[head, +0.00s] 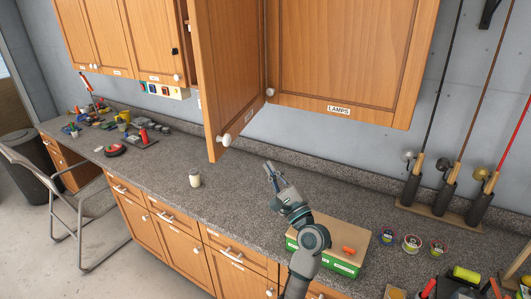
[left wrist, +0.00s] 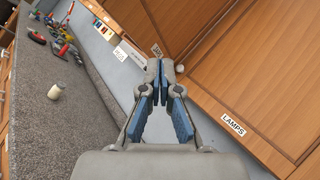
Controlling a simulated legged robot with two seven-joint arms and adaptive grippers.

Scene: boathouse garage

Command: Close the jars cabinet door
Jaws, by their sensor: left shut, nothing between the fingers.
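The jars cabinet door (head: 232,75) is a wooden upper door that stands swung open, edge toward me, in the head view. Its white knob (head: 224,140) is near its lower front corner. My left gripper (head: 269,168) is shut and empty, below and to the right of the door's lower edge, above the counter and apart from the door as far as I can tell. In the left wrist view the shut fingertips (left wrist: 160,66) point up toward the cabinets, with a wooden panel (left wrist: 130,20) beyond them. My right gripper is not in view.
The shut LAMPS door (head: 345,50) is to the right. A cream jar (head: 195,177) stands on the speckled counter (head: 165,180). A green-and-tan box (head: 330,240) sits below my left arm. Fishing rods (head: 440,90) stand at right; tools (head: 115,125) lie at far left.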

